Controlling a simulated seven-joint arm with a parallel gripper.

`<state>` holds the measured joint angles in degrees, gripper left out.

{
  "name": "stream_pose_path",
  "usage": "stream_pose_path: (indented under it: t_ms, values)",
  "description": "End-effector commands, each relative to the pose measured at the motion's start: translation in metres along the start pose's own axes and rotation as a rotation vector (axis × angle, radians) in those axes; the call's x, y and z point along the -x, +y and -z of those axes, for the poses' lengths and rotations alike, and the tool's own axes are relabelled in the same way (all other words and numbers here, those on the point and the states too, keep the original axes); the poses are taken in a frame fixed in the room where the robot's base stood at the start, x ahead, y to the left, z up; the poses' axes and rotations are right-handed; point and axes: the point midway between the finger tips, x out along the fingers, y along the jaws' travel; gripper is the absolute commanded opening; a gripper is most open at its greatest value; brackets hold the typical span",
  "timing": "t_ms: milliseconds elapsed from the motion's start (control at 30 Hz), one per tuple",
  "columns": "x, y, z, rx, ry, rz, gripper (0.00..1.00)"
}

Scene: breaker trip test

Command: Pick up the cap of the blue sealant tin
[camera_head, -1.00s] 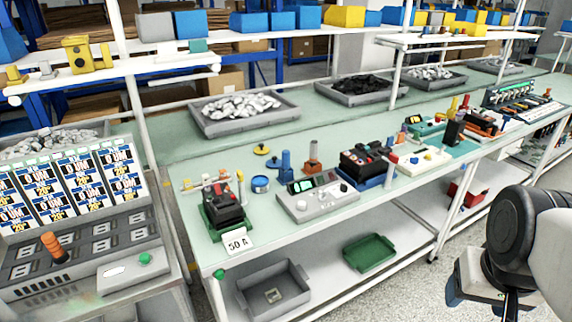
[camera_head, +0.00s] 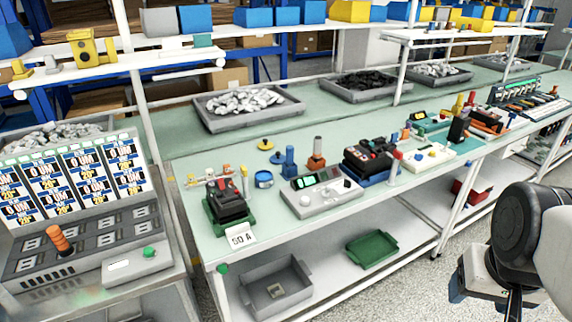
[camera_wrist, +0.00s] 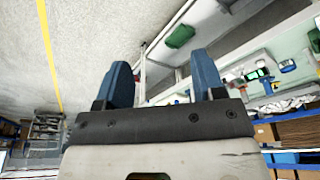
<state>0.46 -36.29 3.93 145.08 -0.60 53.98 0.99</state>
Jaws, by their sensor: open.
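The blue sealant tin appears to be the small round blue tin (camera_head: 264,180) on the green bench top, left of the grey meter box. Its top looks pale, and I cannot tell whether a cap is on it. My gripper is at the lower right in the head view, off the front of the bench and far from the tin. In the wrist view my gripper (camera_wrist: 162,82) has its blue fingers apart, with nothing between them.
The grey meter box (camera_head: 322,196), a blue post (camera_head: 290,163) and a black breaker on a green stand (camera_head: 228,203) stand near the tin. A grey tray of silvery parts (camera_head: 205,113) lies behind. A green tray (camera_head: 372,249) sits on the lower shelf.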

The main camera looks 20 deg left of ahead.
Motion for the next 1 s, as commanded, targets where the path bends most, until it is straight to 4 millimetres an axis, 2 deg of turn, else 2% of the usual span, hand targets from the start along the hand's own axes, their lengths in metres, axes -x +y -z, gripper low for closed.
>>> stream_pose_path:
  t_ms: [333,500,600,867,1000]
  values:
    - [0.0,0.0,0.0,0.0,0.0,0.0,0.63]
    - [0.0,0.0,0.0,0.0,0.0,0.0,0.89]
    - [0.0,0.0,0.0,0.0,0.0,0.0,1.0]
    - [0.0004,-0.0003,0.0012,0.002,0.0,0.0,1.0]
    - [0.0028,-0.0017,0.0089,0.015,-0.002,0.001,1.0]
